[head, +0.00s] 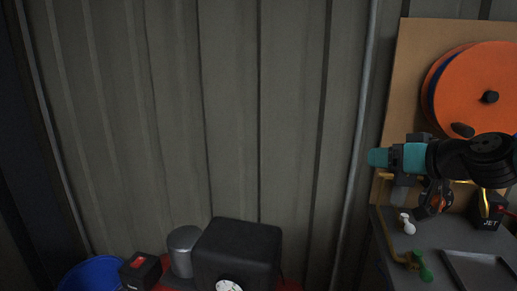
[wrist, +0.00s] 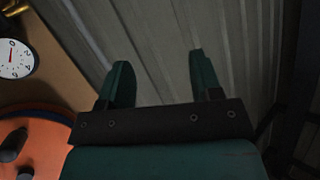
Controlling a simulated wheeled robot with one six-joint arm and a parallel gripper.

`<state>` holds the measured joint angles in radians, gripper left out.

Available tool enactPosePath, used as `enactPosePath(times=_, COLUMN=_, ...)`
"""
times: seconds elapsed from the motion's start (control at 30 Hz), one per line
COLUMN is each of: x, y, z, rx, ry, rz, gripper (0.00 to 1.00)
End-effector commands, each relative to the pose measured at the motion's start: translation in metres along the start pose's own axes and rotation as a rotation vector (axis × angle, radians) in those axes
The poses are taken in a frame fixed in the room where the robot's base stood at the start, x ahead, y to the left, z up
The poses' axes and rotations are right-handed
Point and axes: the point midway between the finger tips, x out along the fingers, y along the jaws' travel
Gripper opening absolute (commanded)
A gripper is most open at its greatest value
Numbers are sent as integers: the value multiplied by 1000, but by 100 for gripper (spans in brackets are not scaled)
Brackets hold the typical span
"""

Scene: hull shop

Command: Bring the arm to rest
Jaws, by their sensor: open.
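My gripper (wrist: 159,68) is open in the wrist view, with its two dark green fingers apart and nothing between them. Only the ribbed wall shows behind the fingers. In the head view my gripper (head: 379,157) is at the right, teal, pointing left and held above the workbench in front of the wooden board. The head view does not show the gap between the fingers. My dark arm reaches in from the right edge.
An orange disc (head: 478,85) is on the wooden board (head: 408,70). The grey bench (head: 430,235) holds a green-ended part (head: 424,272) and a white knob (head: 407,224). A black box (head: 240,250), grey cylinder (head: 183,250) and blue bucket (head: 92,275) stand lower left. A dial (wrist: 14,58) is near.

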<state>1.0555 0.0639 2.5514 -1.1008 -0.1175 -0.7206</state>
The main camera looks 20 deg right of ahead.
Motion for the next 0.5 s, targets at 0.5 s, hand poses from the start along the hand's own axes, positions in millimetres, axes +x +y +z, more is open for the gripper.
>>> enactPosePath(times=0.5, x=-45, y=-253, z=116, rx=-258, ry=-895, rz=-481, gripper=59)
